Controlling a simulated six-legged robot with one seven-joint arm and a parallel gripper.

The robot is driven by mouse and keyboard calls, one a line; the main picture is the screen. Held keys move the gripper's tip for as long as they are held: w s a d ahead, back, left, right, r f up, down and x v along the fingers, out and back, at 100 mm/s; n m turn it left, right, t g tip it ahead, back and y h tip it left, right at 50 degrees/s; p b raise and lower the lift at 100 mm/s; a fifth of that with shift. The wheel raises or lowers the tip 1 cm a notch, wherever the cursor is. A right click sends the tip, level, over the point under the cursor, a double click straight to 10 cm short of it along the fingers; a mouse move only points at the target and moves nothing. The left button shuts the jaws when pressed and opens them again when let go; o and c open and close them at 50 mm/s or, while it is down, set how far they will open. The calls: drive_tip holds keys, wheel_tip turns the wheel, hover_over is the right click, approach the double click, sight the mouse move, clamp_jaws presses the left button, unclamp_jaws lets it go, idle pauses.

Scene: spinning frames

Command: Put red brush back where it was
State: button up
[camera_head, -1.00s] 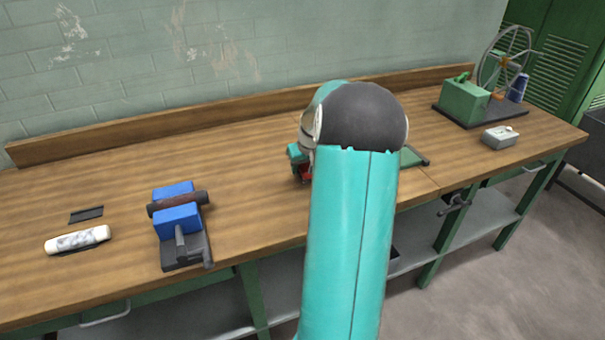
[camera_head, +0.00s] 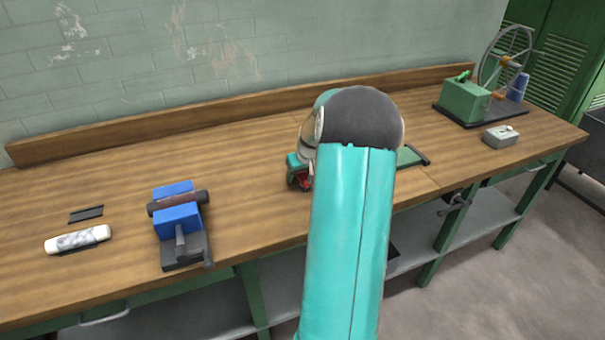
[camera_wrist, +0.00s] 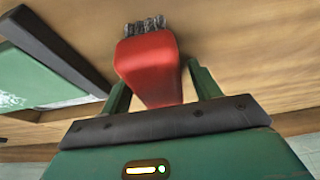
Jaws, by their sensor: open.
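The red brush (camera_wrist: 148,68) has a red handle and dark bristles pointing to the top of the wrist view. It lies on or close above the wooden bench top. My gripper (camera_wrist: 160,78) is open, with one green finger on each side of the red handle. I cannot tell whether either finger touches it. In the head view my gripper (camera_head: 297,170) is low over the middle of the bench, with a bit of red (camera_head: 304,183) beside it. My own arm hides most of that spot.
A green board with a dark edge (camera_wrist: 55,75) lies beside the brush; it shows right of my arm (camera_head: 410,157). A blue vise-like block (camera_head: 177,218), a white cylinder (camera_head: 78,240) and a dark strip (camera_head: 87,213) are left. A green wheeled machine (camera_head: 465,102) and grey box (camera_head: 500,136) stand right.

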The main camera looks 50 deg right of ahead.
drive_tip(key=shift+r, duration=0.1)
drive_tip(key=v, duration=1.2)
drive_tip(key=shift+r, duration=0.15)
drive_tip(key=w+a+r+n, duration=0.15)
drive_tip(key=a+r, duration=0.25)
drive_tip(key=a, duration=0.9)
drive_tip(key=w+a+r+n, duration=0.15)
drive_tip(key=a+r, duration=0.25)
drive_tip(key=a, duration=0.9)
drive_tip(key=s+a+n+y, duration=0.1)
drive_tip(key=s+a, duration=0.5)
drive_tip(key=a, duration=0.4)
drive_tip(key=s+a+n+t+y, duration=0.1)
drive_tip(key=s+a+n, duration=0.1)
drive_tip(key=s+a, duration=0.5)
drive_tip(key=a, duration=0.3)
drive_tip(key=shift+t, duration=0.3)
drive_tip(key=shift+a, duration=0.1)
